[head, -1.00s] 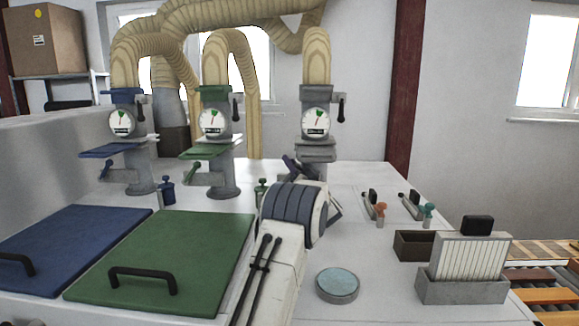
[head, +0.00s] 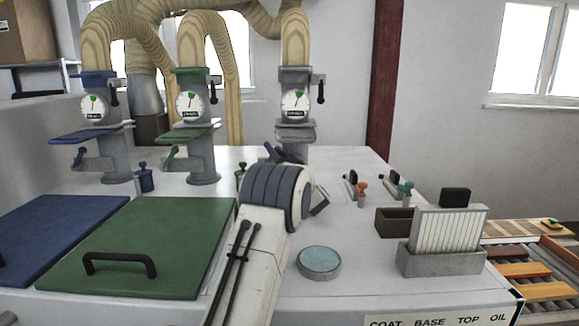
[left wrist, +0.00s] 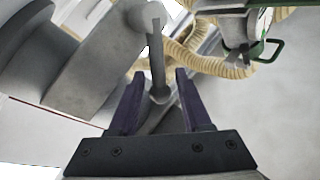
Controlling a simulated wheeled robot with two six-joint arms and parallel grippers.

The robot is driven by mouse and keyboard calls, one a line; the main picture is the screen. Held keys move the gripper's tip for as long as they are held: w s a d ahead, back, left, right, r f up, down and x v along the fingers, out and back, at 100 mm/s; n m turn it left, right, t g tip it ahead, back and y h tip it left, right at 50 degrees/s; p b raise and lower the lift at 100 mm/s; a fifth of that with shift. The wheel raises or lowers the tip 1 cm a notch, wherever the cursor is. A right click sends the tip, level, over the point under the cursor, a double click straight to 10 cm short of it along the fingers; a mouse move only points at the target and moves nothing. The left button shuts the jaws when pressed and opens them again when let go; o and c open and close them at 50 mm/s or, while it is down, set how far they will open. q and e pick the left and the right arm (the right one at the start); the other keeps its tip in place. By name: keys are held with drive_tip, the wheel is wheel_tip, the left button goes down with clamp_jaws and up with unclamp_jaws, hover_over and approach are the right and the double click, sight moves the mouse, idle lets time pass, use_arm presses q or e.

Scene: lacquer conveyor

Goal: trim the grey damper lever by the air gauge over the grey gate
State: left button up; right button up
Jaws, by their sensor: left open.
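The grey gate (head: 296,131) is a pair of grey plates on the right-hand duct post. Above it is a round white air gauge (head: 295,103) with a green sector; its needle is too small to read. A dark lever (head: 320,88) hangs at the gauge's right side. My left gripper (head: 278,153) is below the grey gate, partly hidden behind my own wrist. In the left wrist view its two dark purple fingers (left wrist: 160,82) are open. A grey rod with a rounded end (left wrist: 157,60) lies between them, with gaps on both sides. My right gripper is not visible.
Blue (head: 92,133) and green gates (head: 190,135) stand to the left on similar posts. Green (head: 190,225) and blue lids (head: 50,230) lie in front. A round blue-topped puck (head: 319,260), a slotted grey holder (head: 440,262) and small toggles stand at right, by a roller conveyor.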

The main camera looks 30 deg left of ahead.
use_arm(q)
drive_tip(key=s+d+b, duration=0.3)
drive_tip(key=s+d, duration=0.3)
drive_tip(key=d, duration=0.4)
drive_tip(key=shift+d+b, duration=0.3)
drive_tip(key=shift+d, duration=0.05)
